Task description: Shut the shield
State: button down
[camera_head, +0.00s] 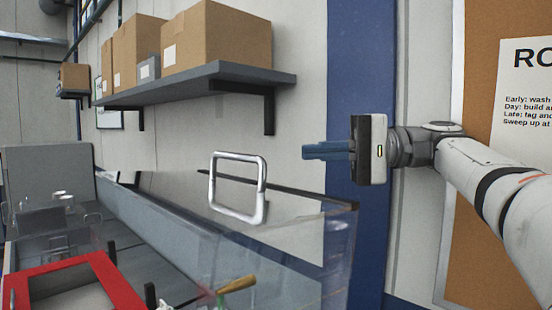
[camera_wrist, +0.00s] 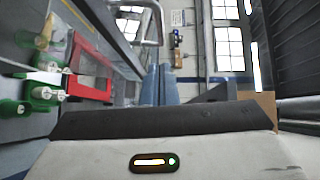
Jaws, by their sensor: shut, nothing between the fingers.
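The shield (camera_head: 290,255) is a clear panel with a dark top edge, standing in the lower middle of the head view. A chrome loop handle (camera_head: 238,213) is fixed at its top; the handle also shows at the top of the wrist view (camera_wrist: 154,12). My gripper (camera_head: 306,151) is to the right of the handle and a little higher in the head view, apart from it. Its blue fingers are together and empty, pointing left. In the wrist view the fingers (camera_wrist: 160,84) point up the picture, with the handle beyond and slightly left.
A red frame (camera_head: 105,268) and a tool with a yellow-brown handle (camera_head: 238,284) lie low, behind or beside the clear panel. A grey wall shelf (camera_head: 185,84) with cardboard boxes (camera_head: 215,38) hangs above. A notice board (camera_head: 484,70) is behind my arm.

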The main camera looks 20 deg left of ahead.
jog(key=p+x, duration=0.1)
jog(key=x, duration=0.8)
jog(key=shift+s+a+p, duration=0.1)
jog(key=shift+a+p, duration=0.25)
jog(key=shift+a, duration=0.05)
